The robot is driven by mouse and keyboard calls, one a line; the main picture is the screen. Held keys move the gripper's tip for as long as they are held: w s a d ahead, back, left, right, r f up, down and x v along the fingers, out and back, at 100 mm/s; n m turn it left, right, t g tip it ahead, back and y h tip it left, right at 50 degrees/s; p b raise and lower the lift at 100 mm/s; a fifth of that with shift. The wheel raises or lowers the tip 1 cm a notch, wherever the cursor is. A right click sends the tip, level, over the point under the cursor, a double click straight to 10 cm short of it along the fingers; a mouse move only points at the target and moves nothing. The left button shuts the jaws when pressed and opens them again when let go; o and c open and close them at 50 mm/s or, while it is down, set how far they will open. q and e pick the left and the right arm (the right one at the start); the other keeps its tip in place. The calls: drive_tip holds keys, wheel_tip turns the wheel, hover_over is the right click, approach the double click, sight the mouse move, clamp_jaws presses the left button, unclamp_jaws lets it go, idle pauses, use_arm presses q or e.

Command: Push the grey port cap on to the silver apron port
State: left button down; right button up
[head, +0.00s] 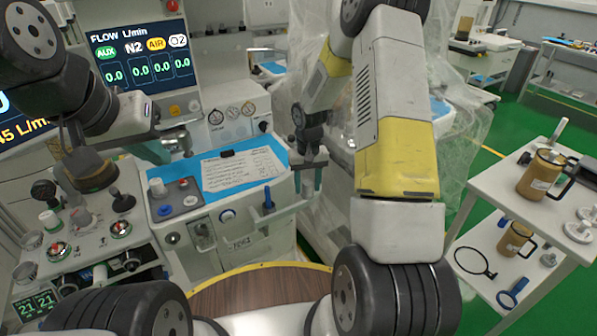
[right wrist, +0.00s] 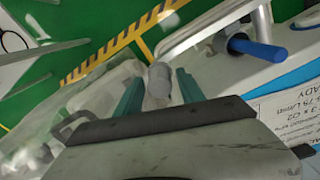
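My right gripper (head: 309,192) hangs in front of the cart's right end, its teal fingers pointing down. In the right wrist view a small grey cap (right wrist: 158,80) sits between its fingertips and appears held there. The cap is hard to make out in the head view. The silver port (head: 202,231) appears to be on the cart's front panel, left of and below the right gripper, and apart from it. My left gripper (head: 172,148) is above the cart's back left, its teal fingers apart and seemingly empty.
A dark tray of knobs (head: 175,200) and a printed sheet (head: 243,169) lie on top. Clear plastic sheeting hangs behind my right arm.

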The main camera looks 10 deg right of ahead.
clamp_jaws()
